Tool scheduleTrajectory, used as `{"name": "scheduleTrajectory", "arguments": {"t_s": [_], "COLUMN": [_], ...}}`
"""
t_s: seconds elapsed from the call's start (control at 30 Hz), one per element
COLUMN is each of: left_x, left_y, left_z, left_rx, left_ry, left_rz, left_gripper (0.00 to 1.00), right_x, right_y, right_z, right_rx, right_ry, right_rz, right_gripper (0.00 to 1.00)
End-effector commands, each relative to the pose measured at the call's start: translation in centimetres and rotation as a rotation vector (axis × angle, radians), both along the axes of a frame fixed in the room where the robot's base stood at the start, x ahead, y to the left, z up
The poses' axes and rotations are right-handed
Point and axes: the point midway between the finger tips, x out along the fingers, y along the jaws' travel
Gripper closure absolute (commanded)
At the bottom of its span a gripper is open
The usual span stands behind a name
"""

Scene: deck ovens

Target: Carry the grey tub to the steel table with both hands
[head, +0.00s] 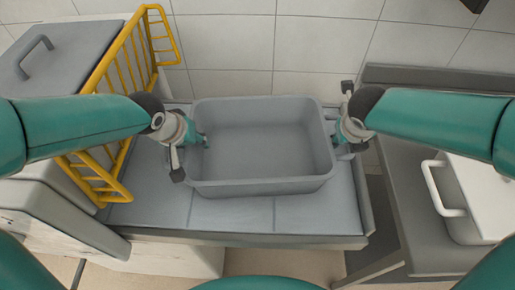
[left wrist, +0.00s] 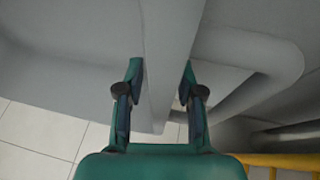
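The grey tub (head: 262,187) is an open, empty rectangular box, standing level on a grey slatted counter top (head: 290,213) in the middle of the head view. My left gripper (head: 197,142) is at the tub's left wall, one finger inside and the rest outside. In the left wrist view the left gripper (left wrist: 163,72) has its two fingers apart, one on each side of the tub's wall (left wrist: 168,40), with narrow gaps beside it. My right gripper (head: 337,142) is at the right wall; its fingers are largely hidden, and its grip cannot be made out.
A yellow rail (head: 119,62) stands close on the left, beside a grey lidded unit (head: 60,55). A lower grey table (head: 425,215) on the right carries a white box with a handle (head: 480,195). A tiled wall (head: 230,45) closes off the back.

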Motion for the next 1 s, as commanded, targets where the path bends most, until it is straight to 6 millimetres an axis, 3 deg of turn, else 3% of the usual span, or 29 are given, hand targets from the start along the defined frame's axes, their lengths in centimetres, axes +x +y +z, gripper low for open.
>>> {"name": "scheduleTrajectory", "arguments": {"t_s": [0.23, 0.47, 0.53, 1.0], "left_x": [0.03, 0.03, 0.03, 0.08], "left_y": [-0.01, -0.02, -0.02, -0.05], "left_z": [-0.03, -0.01, -0.01, 0.10], "left_rx": [0.000, 0.000, 0.000, -0.003], "left_ry": [0.000, 0.000, 0.000, -0.003], "left_rz": [0.000, -0.001, -0.001, 0.003], "left_gripper": [0.63, 1.00, 1.00, 1.00], "right_x": [0.00, -0.02, -0.02, 0.02], "right_y": [-0.04, -0.05, -0.06, -0.05], "right_z": [-0.05, -0.02, -0.02, 0.05], "right_rx": [0.000, -0.001, -0.001, 0.000], "right_ry": [0.001, 0.001, 0.001, -0.001], "right_rz": [-0.001, -0.001, -0.001, -0.002], "right_gripper": [0.54, 0.91, 1.00, 1.00]}}
